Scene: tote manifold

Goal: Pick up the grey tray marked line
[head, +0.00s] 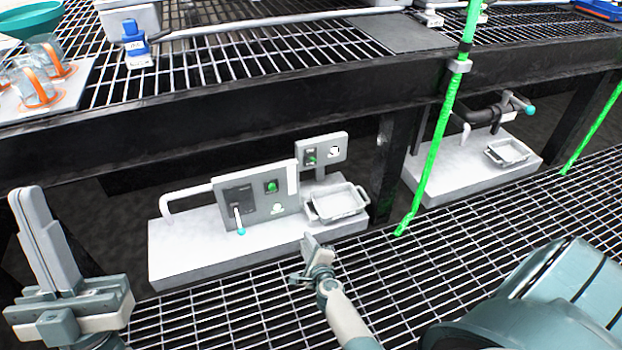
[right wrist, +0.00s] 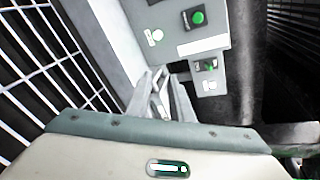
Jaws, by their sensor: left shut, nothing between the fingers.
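A small grey tray (head: 339,204) sits on the right end of a pale plinth under the bench, beside a grey control panel. A similar tray (head: 507,152) sits on another plinth further right. I cannot read a "line" mark on either. My right gripper (head: 308,243) is just in front of the nearer tray, at the plinth's front edge. In the right wrist view its fingers (right wrist: 163,88) point toward the panel, with a pale shape around them that I cannot make out. Its opening is unclear. My left gripper (head: 30,192) is upright at the far left, shut and empty, far from both trays.
The panel (head: 265,194) with a green button and a blue-tipped lever stands left of the nearer tray. A dark bench beam (head: 250,118) runs above. A green post (head: 436,140) stands between the plinths. Grating floor (head: 420,270) lies in front.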

